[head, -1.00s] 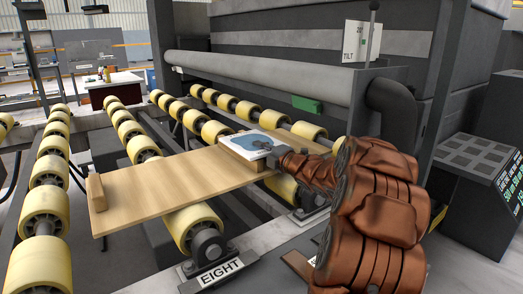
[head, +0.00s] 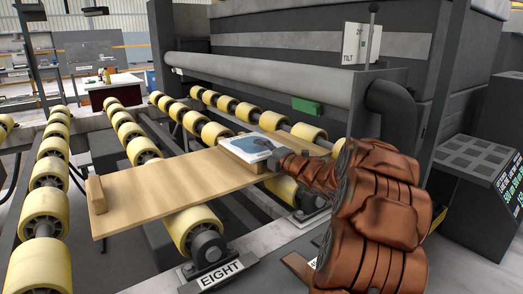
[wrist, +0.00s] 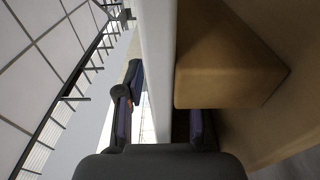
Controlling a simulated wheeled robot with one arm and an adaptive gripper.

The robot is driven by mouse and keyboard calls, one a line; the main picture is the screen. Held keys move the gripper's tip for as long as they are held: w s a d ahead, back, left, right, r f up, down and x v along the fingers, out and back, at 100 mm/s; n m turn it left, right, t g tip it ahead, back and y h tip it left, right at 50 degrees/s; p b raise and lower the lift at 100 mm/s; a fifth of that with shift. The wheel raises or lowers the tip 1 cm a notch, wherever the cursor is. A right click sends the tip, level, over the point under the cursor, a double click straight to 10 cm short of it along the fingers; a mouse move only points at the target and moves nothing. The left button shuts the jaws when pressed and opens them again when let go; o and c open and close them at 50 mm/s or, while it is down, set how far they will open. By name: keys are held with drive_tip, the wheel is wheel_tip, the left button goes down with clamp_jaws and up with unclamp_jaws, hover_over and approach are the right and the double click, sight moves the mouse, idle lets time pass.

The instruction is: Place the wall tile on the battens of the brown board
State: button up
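The brown board (head: 160,190) lies across the yellow rollers. One batten (head: 96,194) stands at its left end; another batten (head: 262,166) is at the right end, mostly hidden under the tile. The wall tile (head: 243,145), white with a blue picture, lies flat over the right batten, seemingly resting on it. My gripper (head: 283,158) is at the tile's right edge. In the wrist view the tile shows edge-on as a pale strip (wrist: 157,50) beside a brown batten block (wrist: 225,65). My gripper's fingers (wrist: 165,115) stand either side of the tile, with gaps visible; they look open.
Rows of yellow rollers (head: 48,210) run under and beside the board. A large grey machine with a horizontal pipe (head: 260,75) stands behind. A control console (head: 475,165) is at the right. The board's middle is bare.

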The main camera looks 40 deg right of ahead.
drive_tip(key=s+p, duration=0.1)
drive_tip(key=s, duration=1)
drive_tip(key=shift+s+d+f, duration=0.15)
drive_tip(key=shift+s+d, duration=0.15)
drive_tip(key=w+a+r+m+g+h+p, duration=0.2)
drive_tip(key=w+r+m+g+h+p, duration=0.3)
drive_tip(key=p, duration=0.3)
drive_tip(key=s+a+r+m+g+h+p, duration=0.1)
drive_tip(key=s+a+r+m+g+p, duration=0.2)
drive_tip(key=s+a+r+m+p, duration=0.25)
drive_tip(key=s+a+r+m+g+y+p, duration=0.2)
drive_tip(key=s+a+m+g+p, duration=0.2)
drive_tip(key=s+a, duration=1)
drive_tip(key=s+a+r+m+g+y+p, duration=0.3)
drive_tip(key=s+a+g+p, duration=0.5)
drive_tip(key=s+a+p, duration=0.4)
drive_tip(key=s+a+m, duration=0.1)
drive_tip(key=s+a, duration=0.1)
drive_tip(key=s, duration=0.2)
drive_tip(key=shift+a, duration=0.35)
